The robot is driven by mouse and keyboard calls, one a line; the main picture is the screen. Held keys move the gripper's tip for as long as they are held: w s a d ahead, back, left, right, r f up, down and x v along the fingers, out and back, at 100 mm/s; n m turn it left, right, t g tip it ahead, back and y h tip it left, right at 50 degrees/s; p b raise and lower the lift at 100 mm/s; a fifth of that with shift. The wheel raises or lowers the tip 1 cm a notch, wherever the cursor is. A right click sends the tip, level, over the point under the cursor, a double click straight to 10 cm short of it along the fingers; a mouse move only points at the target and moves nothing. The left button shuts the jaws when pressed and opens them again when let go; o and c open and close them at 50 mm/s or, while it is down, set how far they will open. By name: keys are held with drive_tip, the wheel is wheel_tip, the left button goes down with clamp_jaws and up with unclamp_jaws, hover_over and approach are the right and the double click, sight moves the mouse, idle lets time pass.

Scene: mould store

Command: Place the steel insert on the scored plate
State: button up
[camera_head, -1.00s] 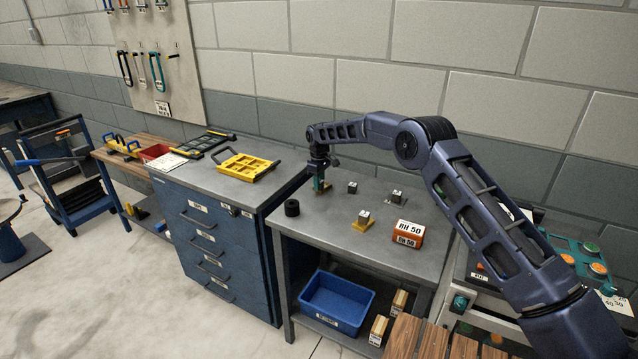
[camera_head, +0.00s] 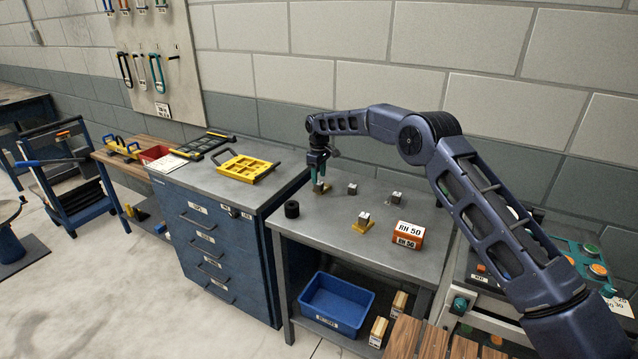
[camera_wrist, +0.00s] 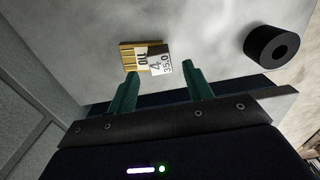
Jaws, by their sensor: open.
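Beneath my gripper (camera_head: 319,172), a small grey block with a white label, apparently the steel insert (camera_head: 320,186), appears to rest on a yellowish plate (camera_head: 319,192). In the wrist view the yellowish plate (camera_wrist: 127,58) has fine parallel lines, so it looks like the scored plate. The white-labelled top of the insert (camera_wrist: 160,63) overlaps its side nearer the dark ring. My gripper also shows in the wrist view (camera_wrist: 158,75), its two green fingers apart with nothing between them. The contact under the insert is hidden.
A dark ring (camera_head: 292,209) stands left of the plate. Two small dark blocks (camera_head: 352,188) (camera_head: 397,197), another block (camera_head: 364,217) on a yellow plate, and an orange labelled box (camera_head: 408,234) stand to the right. The bench front is clear.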

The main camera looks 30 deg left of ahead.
sight(319, 183)
wheel_tip(319, 183, up, 8)
drive_tip(key=shift+f, duration=0.2)
